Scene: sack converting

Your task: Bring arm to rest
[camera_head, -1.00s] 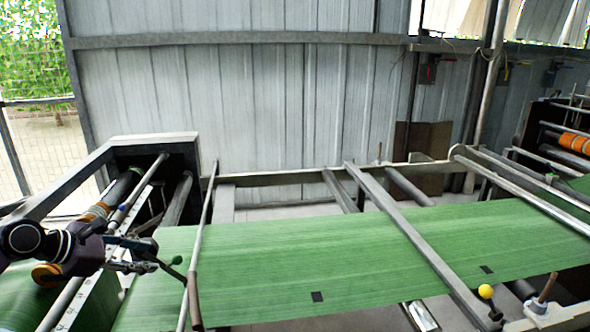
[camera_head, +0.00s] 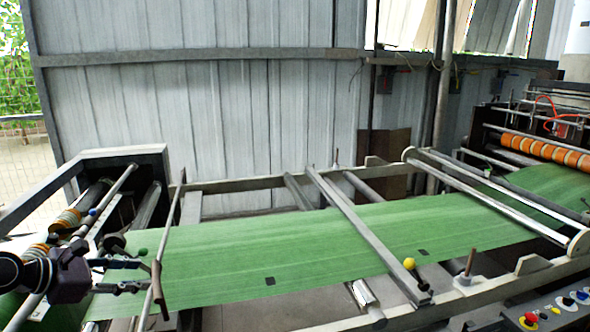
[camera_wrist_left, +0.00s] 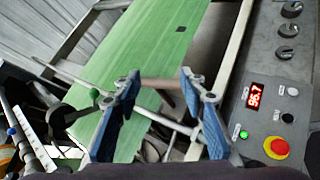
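My left gripper (camera_head: 142,275) is at the lower left of the head view, beside the green web (camera_head: 330,255). Its two fingers are spread apart. In the left wrist view my left gripper (camera_wrist_left: 158,90) is open, with blue-padded fingers. A brown handle (camera_head: 159,290) on a thin bar stands just right of the fingertips in the head view. In the wrist view the brown handle (camera_wrist_left: 162,83) shows across the gap, beyond the fingertips; I cannot tell whether it touches them. My right gripper is not in view.
Long metal bars (camera_head: 365,225) cross over the web. A control panel (camera_head: 560,310) at the lower right carries knobs, a red button (camera_wrist_left: 277,147) and a lit red display (camera_wrist_left: 256,95). A yellow ball knob (camera_head: 409,263) stands by the near rail. Orange-banded rollers (camera_head: 545,148) are at the far right.

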